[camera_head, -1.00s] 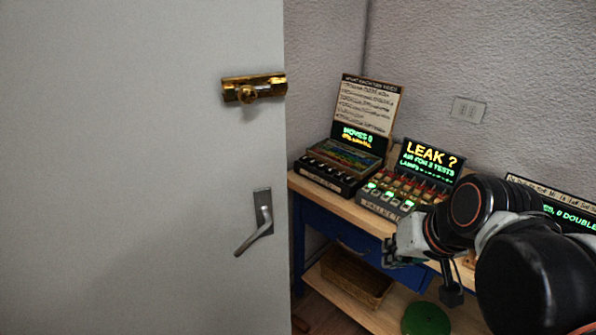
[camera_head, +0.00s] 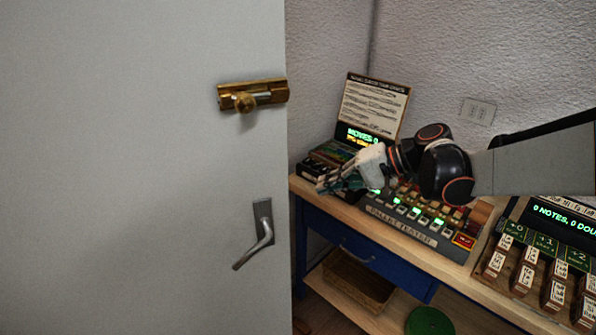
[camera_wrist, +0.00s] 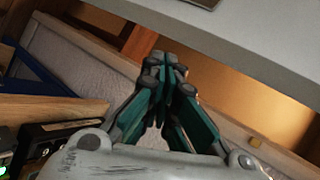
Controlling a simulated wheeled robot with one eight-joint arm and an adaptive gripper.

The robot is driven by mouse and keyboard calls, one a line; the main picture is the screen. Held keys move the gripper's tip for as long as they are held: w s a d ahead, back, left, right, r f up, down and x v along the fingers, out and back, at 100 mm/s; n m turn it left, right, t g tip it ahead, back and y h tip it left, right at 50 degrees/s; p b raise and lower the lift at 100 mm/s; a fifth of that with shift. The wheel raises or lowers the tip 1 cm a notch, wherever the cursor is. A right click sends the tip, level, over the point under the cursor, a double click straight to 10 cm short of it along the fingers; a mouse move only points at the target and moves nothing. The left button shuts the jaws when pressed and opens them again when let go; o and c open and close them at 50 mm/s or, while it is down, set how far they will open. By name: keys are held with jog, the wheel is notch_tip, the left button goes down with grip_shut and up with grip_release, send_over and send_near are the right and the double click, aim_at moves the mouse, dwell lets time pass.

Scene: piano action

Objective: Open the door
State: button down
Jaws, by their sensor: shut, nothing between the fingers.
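The door (camera_head: 120,170) is a plain pale grey panel filling the left of the head view. Its silver lever handle (camera_head: 258,235) sits near the right edge and slopes down to the left. A brass slide bolt (camera_head: 252,95) with a round knob is above it. My gripper (camera_head: 325,184) is over the bench, right of the door edge and above and right of the lever. It is shut and empty, apart from the handle and bolt. In the wrist view its teal and grey fingers (camera_wrist: 168,72) meet together.
A wooden bench (camera_head: 395,235) with a blue frame runs along the wall, carrying several game consoles. My gripper and wrist are close over the left consoles. A basket (camera_head: 358,283) and a green disc (camera_head: 430,322) are on the lower shelf. Free space lies before the door.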

jog(key=w+f+n+g+y, duration=0.2)
jog(key=w+f+g+y, duration=0.1)
jog(key=w+f+y, duration=0.4)
jog(key=a+r+b, duration=0.1)
jog(key=a+b, duration=0.2)
jog(key=a, duration=0.8)
jog(key=shift+h, duration=0.3)
jog(key=s, duration=0.1)
jog(key=s+d+b, duration=0.1)
jog(key=s+d, duration=0.1)
jog(key=s, duration=0.1)
jog(key=shift+r, duration=0.35)
jog(key=shift+d, duration=0.1)
